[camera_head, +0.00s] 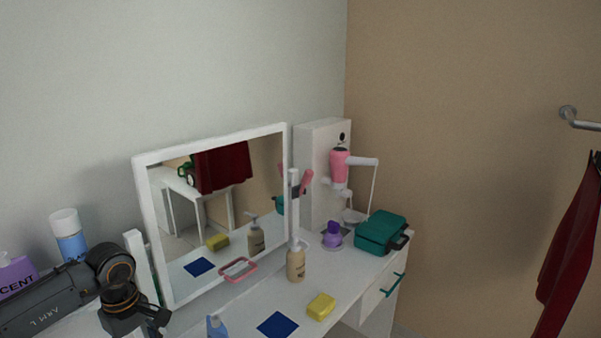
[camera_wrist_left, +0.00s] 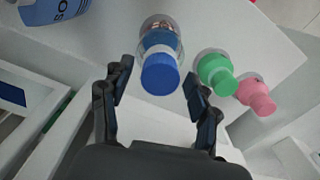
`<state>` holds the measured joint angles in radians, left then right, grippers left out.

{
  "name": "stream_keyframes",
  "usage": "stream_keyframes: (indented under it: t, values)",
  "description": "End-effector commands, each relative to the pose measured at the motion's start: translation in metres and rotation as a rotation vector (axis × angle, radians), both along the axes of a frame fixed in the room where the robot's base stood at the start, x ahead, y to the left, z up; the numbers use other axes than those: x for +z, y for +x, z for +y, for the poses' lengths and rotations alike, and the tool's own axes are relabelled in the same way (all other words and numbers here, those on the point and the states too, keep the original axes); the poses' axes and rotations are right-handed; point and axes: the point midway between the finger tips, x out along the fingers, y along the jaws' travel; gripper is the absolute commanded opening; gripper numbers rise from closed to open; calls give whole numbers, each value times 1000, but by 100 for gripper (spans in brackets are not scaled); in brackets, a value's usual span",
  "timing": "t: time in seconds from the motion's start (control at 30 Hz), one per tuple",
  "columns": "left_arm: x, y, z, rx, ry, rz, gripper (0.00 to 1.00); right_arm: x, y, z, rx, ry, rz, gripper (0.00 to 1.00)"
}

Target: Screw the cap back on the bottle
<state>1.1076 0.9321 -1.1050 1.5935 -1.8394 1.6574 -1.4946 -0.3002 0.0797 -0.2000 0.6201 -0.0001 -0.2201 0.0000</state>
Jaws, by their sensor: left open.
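In the left wrist view a clear bottle (camera_wrist_left: 165,27) with a blue cap (camera_wrist_left: 160,74) at its near end stands just beyond and between my fingertips. Whether the cap is seated tightly cannot be told. My left gripper (camera_wrist_left: 157,80) is open, one finger on each side of the cap, with visible gaps. In the head view my left gripper (camera_head: 146,322) is at the lower left; the clear bottle is not seen there. My right gripper is in neither view.
A green bottle (camera_wrist_left: 215,72) and a pink one (camera_wrist_left: 256,95) stand close on the right. A blue container (camera_wrist_left: 55,8) is at upper left. The white dresser (camera_head: 250,300) holds a mirror (camera_head: 286,185), pump bottle (camera_head: 295,263), yellow sponge (camera_head: 321,306) and teal case (camera_head: 382,232).

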Motion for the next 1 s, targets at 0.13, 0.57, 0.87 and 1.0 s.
stream_keyframes:
  t: [0.13,0.57,0.87,1.0]
  values:
    - [0,0,0,242,0,1,60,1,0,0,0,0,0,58]
    - [0,-1,0,951,1,2,60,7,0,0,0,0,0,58]
    - [0,0,0,1351,1,2,60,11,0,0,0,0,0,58]
    - [0,0,0,1384,1,1,60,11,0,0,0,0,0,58]
